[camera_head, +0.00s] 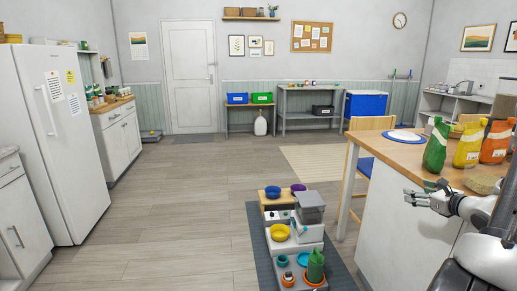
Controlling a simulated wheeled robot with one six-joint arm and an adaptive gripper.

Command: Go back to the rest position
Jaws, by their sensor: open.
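My gripper (414,198) is at the right, in front of the white side of the wooden-topped counter (398,152), a little below the top's edge. Its fingers point left and are open, with nothing seen between them. My arm comes in from the lower right. A green bag (436,148), a yellow bag (467,147) and an orange bag (496,142) stand upright on the counter above the gripper. A tan item (482,184) lies near the counter's edge, close behind my wrist.
A grey mat (262,250) on the floor holds stepped boxes with several bowls, among them a yellow bowl (279,232), and a green container (315,266). A chair (364,166) stands by the counter. A fridge (62,135) stands left. The middle floor is clear.

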